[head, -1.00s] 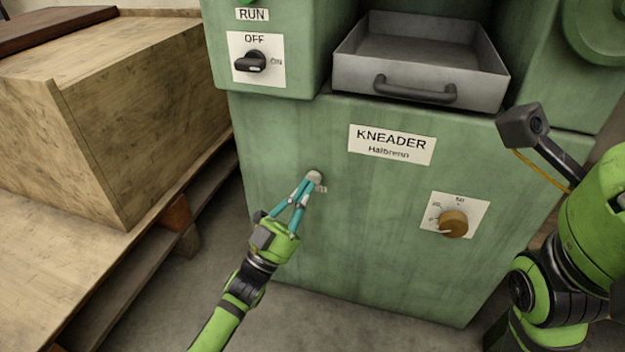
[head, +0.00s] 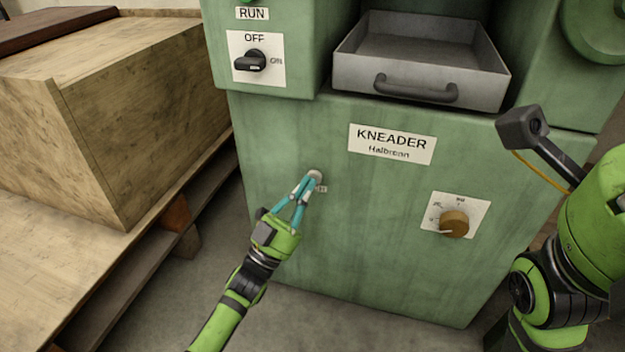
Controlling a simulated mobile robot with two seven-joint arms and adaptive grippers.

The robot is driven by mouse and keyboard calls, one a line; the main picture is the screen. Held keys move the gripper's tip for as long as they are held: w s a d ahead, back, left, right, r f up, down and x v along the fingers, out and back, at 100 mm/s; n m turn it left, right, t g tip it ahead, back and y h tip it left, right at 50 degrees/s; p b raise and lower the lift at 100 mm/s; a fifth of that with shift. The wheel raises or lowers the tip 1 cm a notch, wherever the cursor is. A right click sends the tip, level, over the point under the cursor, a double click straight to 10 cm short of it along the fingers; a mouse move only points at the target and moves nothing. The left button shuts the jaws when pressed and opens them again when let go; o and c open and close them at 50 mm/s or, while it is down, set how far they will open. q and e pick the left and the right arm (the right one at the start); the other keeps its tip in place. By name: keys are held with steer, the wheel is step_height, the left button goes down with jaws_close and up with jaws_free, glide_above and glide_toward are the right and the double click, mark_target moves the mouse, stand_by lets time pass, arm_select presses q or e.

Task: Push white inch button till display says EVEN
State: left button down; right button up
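The pale, whitish round button (head: 314,175) sits on the green front of the kneader, left of and below its name plate. A small label (head: 321,189) is beside it, partly covered by my fingers and too small to read. My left gripper (head: 311,184) has its teal fingers drawn together at the tips. The tips are at the button's lower edge and cover part of it; whether they press it I cannot tell. No display with EVEN shows.
The green kneader (head: 340,270) has an OFF/ON switch (head: 250,62), a RUN label (head: 252,14), a brown knob (head: 454,224) and a grey tray (head: 420,50) with a handle. A wooden crate (head: 150,130) stands on a pallet at left. Floor is clear below.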

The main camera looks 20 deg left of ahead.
arm_select(q)
steer(key=shift+s, duration=0.15)
steer(key=shift+s+p, duration=0.55)
steer(key=shift+s, duration=0.25)
steer(key=shift+s, duration=0.1)
steer(key=shift+s+a+p, duration=0.1)
steer(key=shift+s+p, duration=1.2)
steer(key=shift+s, duration=1.1)
